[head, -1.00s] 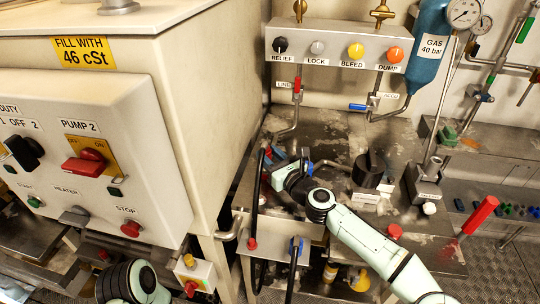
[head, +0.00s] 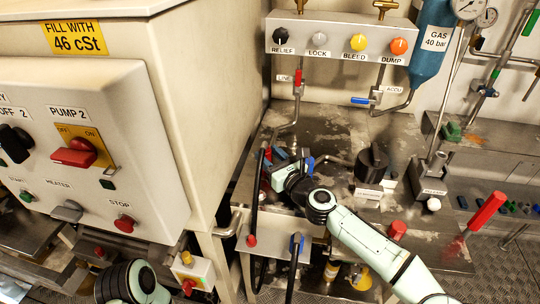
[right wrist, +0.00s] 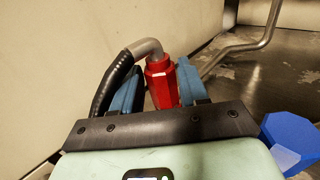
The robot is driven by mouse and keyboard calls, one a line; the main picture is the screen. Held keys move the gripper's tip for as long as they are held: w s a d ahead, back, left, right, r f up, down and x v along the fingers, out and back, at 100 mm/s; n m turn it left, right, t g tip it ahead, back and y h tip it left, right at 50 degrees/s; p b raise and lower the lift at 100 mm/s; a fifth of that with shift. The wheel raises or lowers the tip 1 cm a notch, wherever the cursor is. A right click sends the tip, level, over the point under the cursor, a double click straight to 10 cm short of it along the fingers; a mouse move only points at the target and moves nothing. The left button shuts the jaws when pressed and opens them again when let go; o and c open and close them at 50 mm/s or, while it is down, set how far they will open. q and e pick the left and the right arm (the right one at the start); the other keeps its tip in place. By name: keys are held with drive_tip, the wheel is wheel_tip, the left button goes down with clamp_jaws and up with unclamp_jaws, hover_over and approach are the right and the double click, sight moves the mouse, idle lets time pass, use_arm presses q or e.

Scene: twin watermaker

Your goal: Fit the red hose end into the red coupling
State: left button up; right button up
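My right gripper (right wrist: 160,88) has blue fingers, one on each side of the red hose end (right wrist: 161,80), and looks shut on it. The hose end stands about upright in the right wrist view, with a grey elbow on top leading into a black hose on the left. Its lower part is hidden behind the gripper body. In the head view my right gripper (head: 280,163) is over the steel bench beside the cabinet, and the hose end is mostly hidden. I cannot make out the red coupling clearly. My left gripper is out of view.
A blue fitting (right wrist: 290,140) is right of my right gripper. The large cabinet (head: 200,120) rises close on the left. A black knob block (head: 371,165) and a red-handled lever (head: 485,213) stand to the right. The valve panel (head: 340,36) is behind.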

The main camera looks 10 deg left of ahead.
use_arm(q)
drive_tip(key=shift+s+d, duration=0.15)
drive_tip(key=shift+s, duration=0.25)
use_arm(e)
drive_tip(key=shift+o, duration=1.2)
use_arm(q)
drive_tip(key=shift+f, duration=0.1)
use_arm(e)
drive_tip(key=shift+s+d+f, duration=0.1)
drive_tip(key=shift+s+d, duration=0.3)
drive_tip(key=shift+d, duration=0.1)
drive_tip(key=v, duration=1)
drive_tip(key=shift+s+d+p, duration=0.25)
drive_tip(key=shift+s+p, duration=0.1)
drive_tip(key=shift+p, duration=0.05)
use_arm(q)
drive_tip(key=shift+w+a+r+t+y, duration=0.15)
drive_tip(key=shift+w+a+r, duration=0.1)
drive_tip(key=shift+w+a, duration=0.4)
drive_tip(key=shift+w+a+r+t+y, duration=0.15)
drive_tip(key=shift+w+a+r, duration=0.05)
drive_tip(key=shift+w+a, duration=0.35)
use_arm(e)
drive_tip(key=shift+s+d, duration=0.4)
drive_tip(key=shift+s, duration=0.1)
